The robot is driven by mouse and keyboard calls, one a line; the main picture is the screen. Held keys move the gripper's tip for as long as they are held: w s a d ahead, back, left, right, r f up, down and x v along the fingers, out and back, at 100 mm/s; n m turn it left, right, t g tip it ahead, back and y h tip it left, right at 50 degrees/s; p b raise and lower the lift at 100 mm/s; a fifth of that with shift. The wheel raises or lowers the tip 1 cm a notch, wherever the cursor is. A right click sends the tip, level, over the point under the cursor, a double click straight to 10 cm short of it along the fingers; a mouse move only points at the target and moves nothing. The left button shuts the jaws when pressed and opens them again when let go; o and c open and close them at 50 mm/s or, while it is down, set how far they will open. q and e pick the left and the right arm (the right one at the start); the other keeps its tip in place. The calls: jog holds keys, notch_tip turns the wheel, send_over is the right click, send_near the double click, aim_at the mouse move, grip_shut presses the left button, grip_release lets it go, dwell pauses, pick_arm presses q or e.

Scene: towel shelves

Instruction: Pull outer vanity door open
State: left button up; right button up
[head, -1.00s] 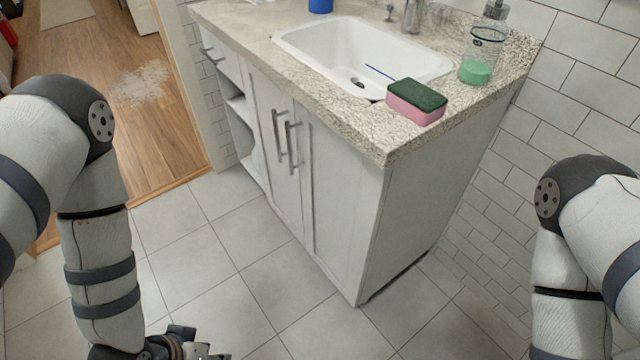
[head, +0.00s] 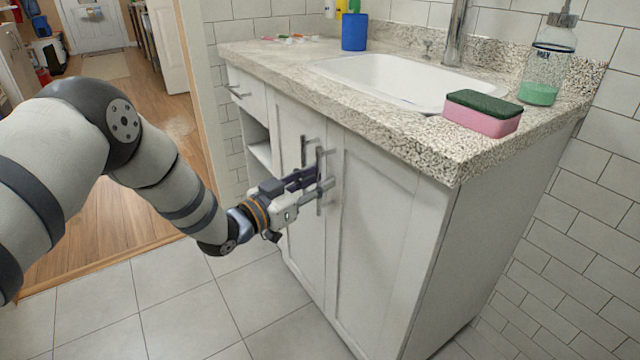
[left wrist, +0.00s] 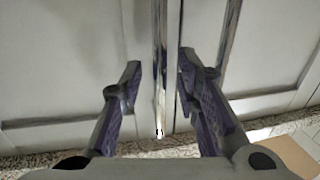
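The white vanity (head: 470,250) has two doors side by side. The outer vanity door (head: 375,245) is the right one and is closed. Its upright metal handle (head: 320,207) is partly covered by my left gripper. The inner door (head: 290,235) is also closed, with its own handle (head: 303,150). My left gripper (head: 325,172) is open at the outer door's handle. In the left wrist view the handle (left wrist: 160,60) stands between the two spread fingers (left wrist: 157,75), with visible gaps on both sides. My right gripper is out of view.
The speckled countertop (head: 410,145) overhangs the doors. It carries a sink (head: 385,78), a pink and green sponge (head: 482,114), a soap bottle (head: 545,65) and a blue cup (head: 354,32). The tiled floor (head: 200,310) before the doors is clear.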

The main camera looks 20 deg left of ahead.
pick_arm(q)
jog(key=shift+w+d, duration=0.15)
jog(key=shift+w, duration=0.2)
grip_shut()
